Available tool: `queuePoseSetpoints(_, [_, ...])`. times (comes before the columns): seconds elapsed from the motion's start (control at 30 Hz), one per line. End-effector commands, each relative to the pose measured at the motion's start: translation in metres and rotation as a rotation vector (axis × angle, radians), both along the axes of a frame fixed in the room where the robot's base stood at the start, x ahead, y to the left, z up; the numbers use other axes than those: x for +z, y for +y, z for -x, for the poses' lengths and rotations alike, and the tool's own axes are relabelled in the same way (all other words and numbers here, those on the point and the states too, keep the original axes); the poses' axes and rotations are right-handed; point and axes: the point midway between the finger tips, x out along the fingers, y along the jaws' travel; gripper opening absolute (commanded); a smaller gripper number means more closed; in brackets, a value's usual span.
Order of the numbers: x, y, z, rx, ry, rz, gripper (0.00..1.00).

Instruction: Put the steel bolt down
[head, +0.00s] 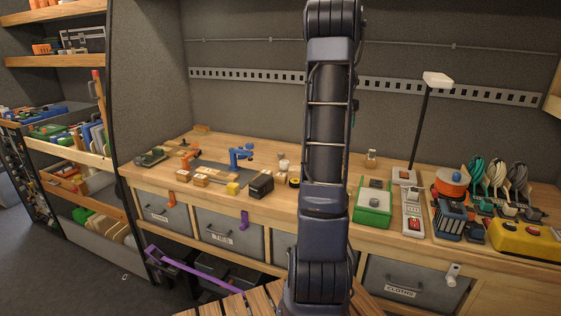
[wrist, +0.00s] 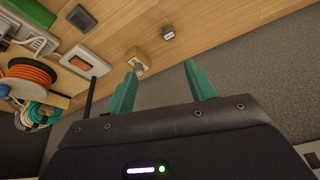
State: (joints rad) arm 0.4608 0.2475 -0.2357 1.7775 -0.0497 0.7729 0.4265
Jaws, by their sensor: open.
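My gripper (wrist: 158,78) shows in the wrist view with its two teal fingers spread apart. Nothing shows between the fingers. In the head view my own arm covers the middle of the picture and the gripper's fingers cannot be made out. I cannot pick out the steel bolt for certain. A small grey metallic piece (wrist: 168,32) rests on the wooden bench (wrist: 205,25) beyond the fingers, apart from them. A small wooden block with a grey part (wrist: 138,60) is near the left finger in the picture; whether they touch is unclear.
In the head view, a green box (head: 373,205), a power strip (head: 412,213), an orange reel (head: 451,182) and a yellow control box (head: 525,240) crowd the bench's right side. A blue clamp (head: 241,155) and small blocks stand left. A lamp (head: 437,80) rises behind.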

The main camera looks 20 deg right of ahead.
Motion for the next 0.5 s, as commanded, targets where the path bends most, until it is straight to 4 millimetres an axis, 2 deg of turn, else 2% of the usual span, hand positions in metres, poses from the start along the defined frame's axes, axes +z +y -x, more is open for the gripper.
queuePoseSetpoints(0.03, [0.012,0.025,0.003,0.037,-0.009,-0.004,0.55])
queuePoseSetpoints(0.1, [0.023,0.055,0.009,0.087,-0.012,-0.010,0.55])
queuePoseSetpoints(0.27, [0.045,0.121,0.028,0.202,-0.020,-0.021,0.55])
queuePoseSetpoints(0.5, [0.068,0.215,0.069,0.382,-0.027,-0.026,0.55])
